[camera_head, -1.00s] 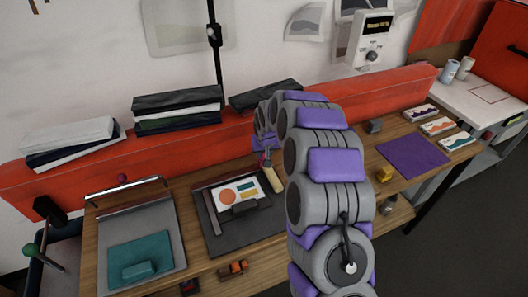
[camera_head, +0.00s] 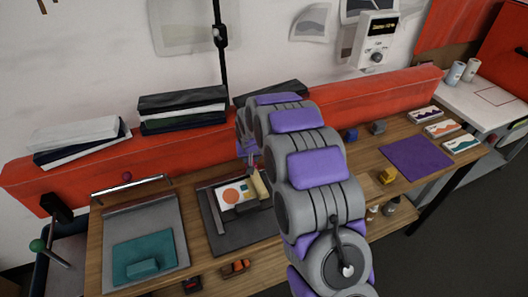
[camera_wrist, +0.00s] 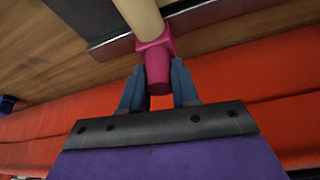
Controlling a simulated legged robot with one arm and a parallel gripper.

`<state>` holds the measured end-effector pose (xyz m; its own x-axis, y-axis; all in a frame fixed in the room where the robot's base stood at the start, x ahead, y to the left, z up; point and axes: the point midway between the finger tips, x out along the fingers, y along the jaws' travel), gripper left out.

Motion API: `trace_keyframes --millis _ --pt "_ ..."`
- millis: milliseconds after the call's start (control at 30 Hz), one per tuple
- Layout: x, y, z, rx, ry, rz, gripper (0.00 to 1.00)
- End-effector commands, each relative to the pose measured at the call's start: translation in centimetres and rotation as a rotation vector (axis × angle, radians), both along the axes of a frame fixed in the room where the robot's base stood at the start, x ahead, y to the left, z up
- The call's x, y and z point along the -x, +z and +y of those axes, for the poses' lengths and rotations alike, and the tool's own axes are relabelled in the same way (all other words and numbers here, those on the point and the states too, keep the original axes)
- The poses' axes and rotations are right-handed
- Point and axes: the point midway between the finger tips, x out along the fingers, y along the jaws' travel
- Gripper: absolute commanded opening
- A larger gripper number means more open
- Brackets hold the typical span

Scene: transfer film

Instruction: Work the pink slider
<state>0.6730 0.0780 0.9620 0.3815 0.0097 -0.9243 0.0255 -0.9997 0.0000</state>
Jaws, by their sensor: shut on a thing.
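A pink handle (camera_wrist: 157,62) joins the end of a cream roller (camera_wrist: 140,14) in the wrist view. My gripper (camera_wrist: 158,78) has its blue fingers on either side of the pink handle and is shut on it. In the head view, the cream roller (camera_head: 258,187) lies by the right side of the printed card (camera_head: 237,196) on a dark board (camera_head: 225,243). My gripper (camera_head: 250,160) is at its far end there, mostly hidden by my arm. A dark pink knob (camera_head: 126,177) stands at the back of the grey tray at left.
The grey tray (camera_head: 172,225) holds a teal pad and block (camera_head: 142,268). Small toy vehicles (camera_head: 236,267) sit at the front edge. A red ledge (camera_head: 60,180) runs behind the bench. A purple mat (camera_head: 415,158) and yellow block (camera_head: 387,176) lie at right.

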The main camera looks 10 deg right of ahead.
Motion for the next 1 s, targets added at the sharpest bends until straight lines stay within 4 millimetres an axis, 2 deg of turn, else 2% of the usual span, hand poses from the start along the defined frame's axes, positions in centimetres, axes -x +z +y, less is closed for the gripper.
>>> trace_keyframes --millis 33,200,433,667,1000 --pt "0.4 0.0 1.5 0.003 0.005 0.004 0.0" --pt "1.4 0.0 6.0 0.002 0.005 0.001 0.0" --pt "2.4 -0.1 10.4 0.002 0.004 0.002 0.0" --pt "2.8 -0.1 12.3 -0.001 0.0 0.003 0.0" --pt "2.8 -0.1 12.4 -0.001 -0.001 0.003 0.0"
